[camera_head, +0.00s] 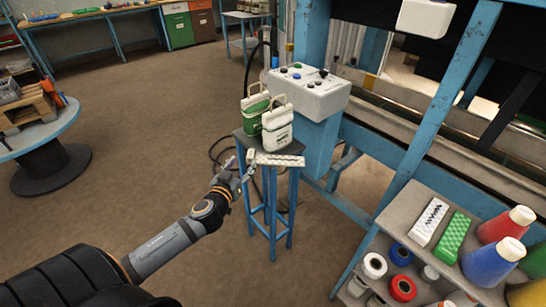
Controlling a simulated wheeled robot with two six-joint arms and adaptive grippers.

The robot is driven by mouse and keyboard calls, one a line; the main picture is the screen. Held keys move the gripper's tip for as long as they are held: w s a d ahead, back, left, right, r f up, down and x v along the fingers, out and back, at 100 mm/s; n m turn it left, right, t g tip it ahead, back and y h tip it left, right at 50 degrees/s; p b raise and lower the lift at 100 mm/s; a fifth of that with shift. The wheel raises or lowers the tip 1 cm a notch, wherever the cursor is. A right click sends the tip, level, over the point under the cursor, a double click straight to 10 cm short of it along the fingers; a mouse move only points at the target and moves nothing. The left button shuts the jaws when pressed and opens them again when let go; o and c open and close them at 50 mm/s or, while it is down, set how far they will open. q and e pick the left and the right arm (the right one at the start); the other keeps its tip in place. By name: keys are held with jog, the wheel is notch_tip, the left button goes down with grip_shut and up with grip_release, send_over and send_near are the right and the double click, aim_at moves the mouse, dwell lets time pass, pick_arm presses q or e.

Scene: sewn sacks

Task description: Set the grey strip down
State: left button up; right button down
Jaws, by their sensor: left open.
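A pale grey strip (282,160) with small bumps lies along the front edge of the small dark-topped stool (246,143), in front of the sacks. My left gripper (246,167) is at the strip's left end, with its jaws open. Whether a finger still touches the strip is too small to tell. A green-and-white sack (254,113) and a white sack with a green band (278,128) stand upright on the stool behind the strip. My right gripper is out of view.
A white control box (307,92) with buttons stands right behind the stool, beside a blue frame (432,110). A shelf (398,217) at lower right holds a pale strip (429,222), a green strip (453,237), spools and cones.

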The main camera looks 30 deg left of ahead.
aim_at(253, 150)
pick_arm(q)
jog(key=x, duration=0.4)
jog(key=shift+w+f, duration=0.1)
jog(key=shift+w, duration=0.2)
jog(key=p+x, duration=0.1)
jog(key=x, duration=0.4)
jog(key=shift+w+a+f+p, duration=0.1)
jog(key=shift+f+p, duration=0.15)
jog(key=shift+p, duration=0.05)
grip_shut()
